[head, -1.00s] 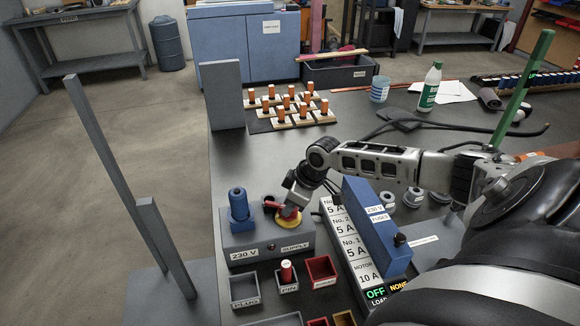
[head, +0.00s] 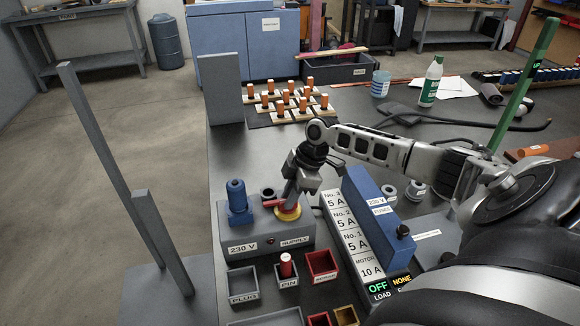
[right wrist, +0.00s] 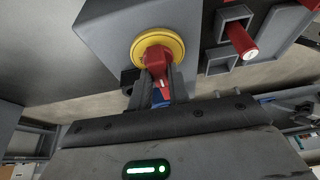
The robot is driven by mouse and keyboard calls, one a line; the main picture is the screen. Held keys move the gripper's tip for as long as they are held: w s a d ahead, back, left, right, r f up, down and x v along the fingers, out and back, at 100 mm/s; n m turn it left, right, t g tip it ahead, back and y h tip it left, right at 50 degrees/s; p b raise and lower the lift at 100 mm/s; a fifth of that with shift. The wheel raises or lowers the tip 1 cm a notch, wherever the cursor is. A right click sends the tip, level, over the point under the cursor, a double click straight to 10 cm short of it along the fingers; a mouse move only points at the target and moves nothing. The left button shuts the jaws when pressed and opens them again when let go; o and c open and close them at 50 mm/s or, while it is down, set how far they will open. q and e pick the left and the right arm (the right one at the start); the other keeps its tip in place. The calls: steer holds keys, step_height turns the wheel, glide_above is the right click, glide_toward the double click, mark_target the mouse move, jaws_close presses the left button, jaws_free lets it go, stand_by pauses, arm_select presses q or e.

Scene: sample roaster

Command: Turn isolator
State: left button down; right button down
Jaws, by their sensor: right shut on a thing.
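The isolator is a red handle on a yellow disc (head: 288,214) on top of the grey supply box (head: 265,238), which is labelled 230 V and SUPPLY. In the right wrist view the red handle (right wrist: 156,62) stands out from the yellow disc (right wrist: 168,38). My right gripper (head: 288,203) comes down onto the handle from above. In the right wrist view its two fingers (right wrist: 160,92) are shut on the handle, one on each side, and hide part of it. My left gripper is not in view.
A blue plug (head: 237,200) stands on the box left of the isolator. Small bins labelled PLUG (head: 243,284), PIN (head: 287,270) and a red one (head: 321,265) lie in front. The fuse unit (head: 375,215) stands to the right, its display (head: 378,287) reading OFF.

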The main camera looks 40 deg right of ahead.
stand_by(0.3)
steer(key=c, duration=1.3)
jaws_free()
steer(key=shift+r, duration=0.1)
steer(key=v, duration=1.5)
steer(key=shift+d+r, duration=0.1)
steer(key=shift+r, duration=0.3)
